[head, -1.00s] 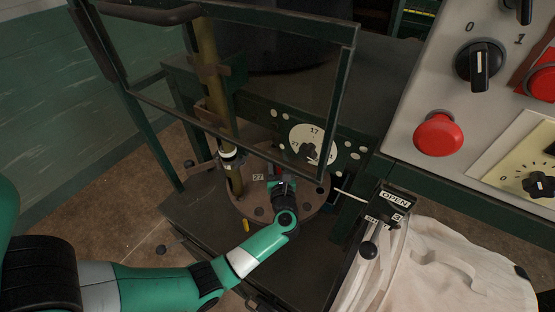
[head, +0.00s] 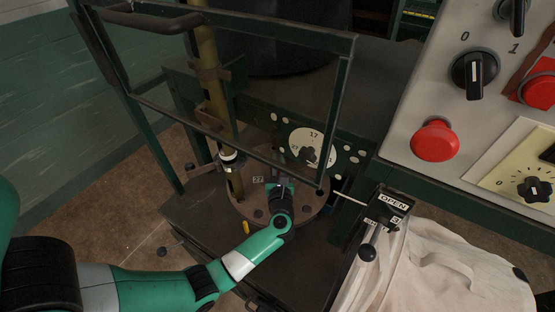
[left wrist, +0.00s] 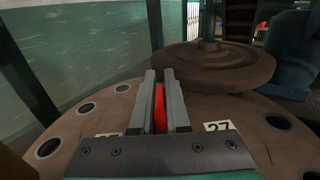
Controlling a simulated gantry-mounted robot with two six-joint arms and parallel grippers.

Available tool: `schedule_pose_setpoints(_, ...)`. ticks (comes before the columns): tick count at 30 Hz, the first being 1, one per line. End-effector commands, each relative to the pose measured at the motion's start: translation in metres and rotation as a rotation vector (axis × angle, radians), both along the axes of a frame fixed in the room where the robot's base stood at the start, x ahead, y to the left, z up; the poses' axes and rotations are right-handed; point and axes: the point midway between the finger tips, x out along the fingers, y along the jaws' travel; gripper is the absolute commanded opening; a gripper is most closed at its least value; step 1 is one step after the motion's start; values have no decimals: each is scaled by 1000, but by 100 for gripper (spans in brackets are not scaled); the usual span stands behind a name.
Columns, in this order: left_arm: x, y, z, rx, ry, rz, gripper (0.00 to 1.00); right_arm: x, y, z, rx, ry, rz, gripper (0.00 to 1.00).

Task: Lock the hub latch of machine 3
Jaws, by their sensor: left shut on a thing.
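The round brown hub (head: 245,205) of the machine lies low behind the framed guard, with a small "27" plate (head: 258,180). My left gripper (head: 280,188) reaches over the hub from the front. In the left wrist view its two grey fingers (left wrist: 160,103) are closed on a narrow red piece (left wrist: 160,108), seemingly the latch. The piece stands upright between them, and its lower end is hidden by the gripper body. The "27" plate also shows there (left wrist: 217,126), right of the fingers. My right gripper is not in view.
A dark-framed guard (head: 345,90) hangs over the hub. A yellowish post (head: 208,60) rises on the left. The OPEN sign, marked 3 (head: 393,202), and a pale bag (head: 455,275) are at right. A control panel (head: 410,140) with a red button (head: 435,140) fills the upper right.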

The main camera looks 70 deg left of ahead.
Motion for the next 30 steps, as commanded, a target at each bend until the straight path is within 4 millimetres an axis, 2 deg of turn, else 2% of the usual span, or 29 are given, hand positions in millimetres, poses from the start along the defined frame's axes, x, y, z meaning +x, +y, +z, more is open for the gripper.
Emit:
schedule_pose_setpoints(15, 7, -4, 2, -3, 1, -360, 0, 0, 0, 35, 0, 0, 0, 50)
schedule_pose_setpoints(24, 12, -9, 1, -2, 1, -532, 0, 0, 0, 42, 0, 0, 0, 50)
schedule_pose_setpoints(30, 13, -10, 0, 0, 2, -586, 0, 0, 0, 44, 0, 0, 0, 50)
